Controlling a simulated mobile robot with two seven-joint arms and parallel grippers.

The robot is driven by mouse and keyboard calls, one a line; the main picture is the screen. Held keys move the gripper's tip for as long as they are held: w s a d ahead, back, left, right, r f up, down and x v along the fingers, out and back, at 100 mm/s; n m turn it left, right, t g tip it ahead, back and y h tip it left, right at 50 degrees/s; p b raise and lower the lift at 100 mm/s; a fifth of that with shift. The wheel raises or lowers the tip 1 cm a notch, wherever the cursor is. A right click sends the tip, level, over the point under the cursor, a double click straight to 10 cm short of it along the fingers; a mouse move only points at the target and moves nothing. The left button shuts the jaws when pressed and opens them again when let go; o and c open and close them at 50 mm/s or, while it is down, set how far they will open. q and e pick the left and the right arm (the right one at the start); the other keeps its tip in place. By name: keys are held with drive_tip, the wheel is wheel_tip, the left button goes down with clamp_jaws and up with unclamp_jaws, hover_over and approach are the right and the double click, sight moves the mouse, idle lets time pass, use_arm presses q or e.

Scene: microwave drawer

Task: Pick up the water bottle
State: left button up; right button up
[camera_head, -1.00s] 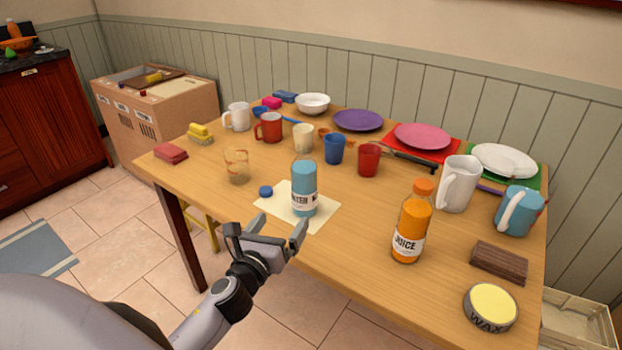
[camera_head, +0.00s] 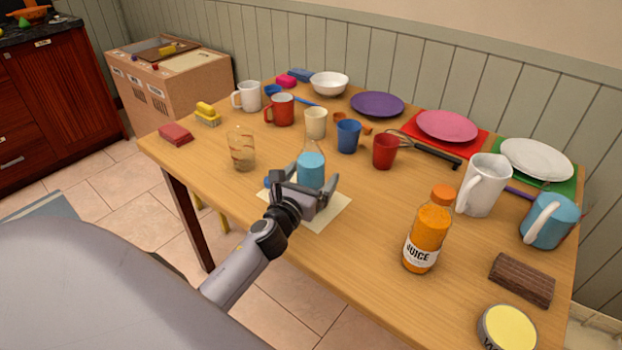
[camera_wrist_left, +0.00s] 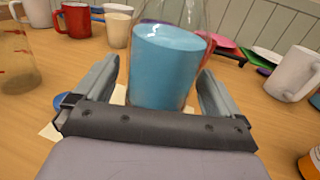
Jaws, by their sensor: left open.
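The water bottle (camera_head: 311,170) is clear with blue water inside. It stands upright on a pale yellow mat (camera_head: 338,214) near the table's front edge. My left gripper (camera_head: 308,186) is open at the near side of the bottle and hides its lower part in the head view. In the left wrist view the bottle (camera_wrist_left: 166,66) stands between the two spread fingers (camera_wrist_left: 158,85), and I cannot tell whether either one touches it. A blue cap (camera_wrist_left: 62,102) lies left of the left finger. My right gripper is not in view.
An orange juice bottle (camera_head: 427,236) stands to the right on the wooden table (camera_head: 365,270). A smeared glass (camera_head: 242,149) stands to the left. Cups, including a blue one (camera_head: 348,136) and a red one (camera_head: 384,151), stand behind the bottle.

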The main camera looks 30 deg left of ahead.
use_arm(q)
drive_tip(key=shift+w+a, duration=0.2)
drive_tip(key=shift+w, duration=0.8)
drive_tip(key=shift+r, duration=0.1)
drive_tip(key=c, duration=1.4)
drive_tip(key=shift+r, duration=0.1)
wheel_tip(320, 180, up, 11)
drive_tip(key=p, duration=0.6)
wheel_tip(320, 180, up, 9)
drive_tip(key=p, duration=0.2)
